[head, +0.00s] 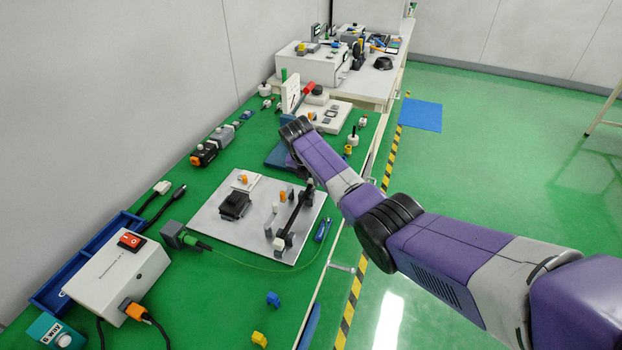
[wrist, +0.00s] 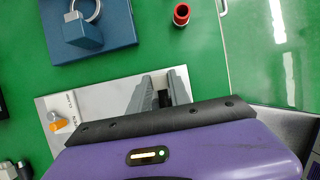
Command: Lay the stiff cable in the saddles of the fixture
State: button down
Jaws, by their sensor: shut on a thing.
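The fixture is a pale plate (head: 225,215) on the green bench, with grey saddle posts (head: 279,243) along its right side. The stiff cable (head: 294,216) is a straight black rod slanting along that side, its lower end close to the near saddle. I cannot tell whether it is seated. In the wrist view my gripper (wrist: 160,95) shows grey fingers shut on a dark piece of the cable (wrist: 164,98), over the plate. The rest of the cable is hidden there by my wrist.
A black block (head: 235,205) and orange pegs (head: 283,196) stand on the plate. A blue block with a ring (wrist: 84,32) and a red cylinder (wrist: 181,14) are beyond it. A white switch box (head: 120,280) stands at near left. The bench front has some free room.

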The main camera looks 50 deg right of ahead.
jog(key=shift+f+b, duration=0.35)
jog(key=shift+f, duration=0.35)
jog(key=c, duration=1.1)
grip_release()
jog(key=shift+c, duration=0.2)
jog(key=shift+r, duration=0.1)
jog(key=shift+v, duration=3.85)
